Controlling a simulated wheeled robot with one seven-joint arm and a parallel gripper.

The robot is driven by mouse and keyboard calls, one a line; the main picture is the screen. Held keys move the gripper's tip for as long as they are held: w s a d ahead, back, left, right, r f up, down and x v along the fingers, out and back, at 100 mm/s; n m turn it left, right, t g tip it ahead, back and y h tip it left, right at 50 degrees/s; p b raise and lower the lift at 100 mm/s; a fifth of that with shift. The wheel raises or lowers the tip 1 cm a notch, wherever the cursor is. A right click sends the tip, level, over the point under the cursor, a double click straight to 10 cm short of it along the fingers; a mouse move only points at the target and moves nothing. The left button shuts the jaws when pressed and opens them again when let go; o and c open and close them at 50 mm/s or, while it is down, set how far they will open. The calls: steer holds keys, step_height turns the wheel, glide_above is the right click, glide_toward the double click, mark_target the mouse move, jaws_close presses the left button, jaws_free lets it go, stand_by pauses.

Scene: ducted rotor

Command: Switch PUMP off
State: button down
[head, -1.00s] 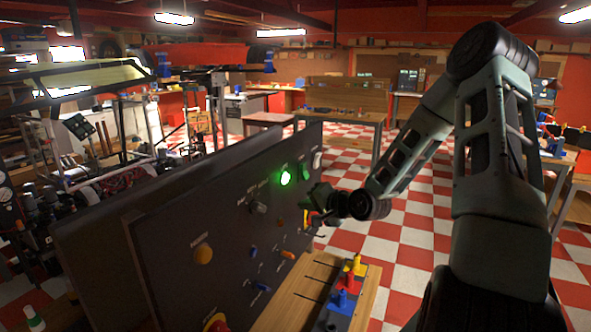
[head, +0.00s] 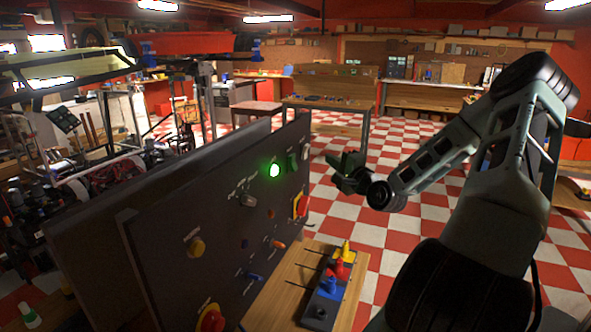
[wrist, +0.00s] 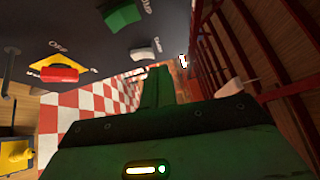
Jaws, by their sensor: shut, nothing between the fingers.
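A dark upright control panel (head: 215,215) carries a lit green lamp (head: 274,170), a green rocker switch (head: 292,163) and a white rocker switch (head: 305,152). In the wrist view the green rocker (wrist: 122,15) and white rocker (wrist: 143,54) are at the top; lettering beside the green one seems to read PUMP, but is tilted and blurred. My gripper (head: 343,162) is shut and empty, to the right of the panel's far end and apart from it. In the wrist view its fingers (wrist: 157,88) point past the white rocker and touch neither switch.
A red handle on a yellow plate (wrist: 60,72) sticks out of the panel near the rockers. A wooden bench (head: 265,305) below holds a block with blue, red and yellow levers (head: 338,272). The checkered floor right of the panel is clear.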

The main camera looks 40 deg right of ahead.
mark_target(296, 165)
steer(key=w+a+f+b, duration=0.3)
steer(key=w+b, duration=0.1)
steer(key=w, duration=0.3)
steer(key=shift+w+f, duration=0.15)
steer(key=shift+f, duration=0.2)
stand_by(1.9)
steer(key=shift+w+a+f, duration=0.15)
steer(key=shift+w+a, duration=0.05)
steer(key=shift+w, duration=0.15)
steer(key=shift+w+a+f+b, duration=0.15)
steer(key=shift+w+f+b, duration=0.05)
steer(key=shift+w+b, duration=0.2)
stand_by(0.6)
stand_by(0.4)
steer(key=shift+s+d+r+p, duration=0.2)
steer(key=shift+s, duration=0.2)
steer(key=shift+s+d+r+p, duration=0.15)
steer(key=shift+s+r+p, duration=0.05)
steer(key=shift+s, duration=0.2)
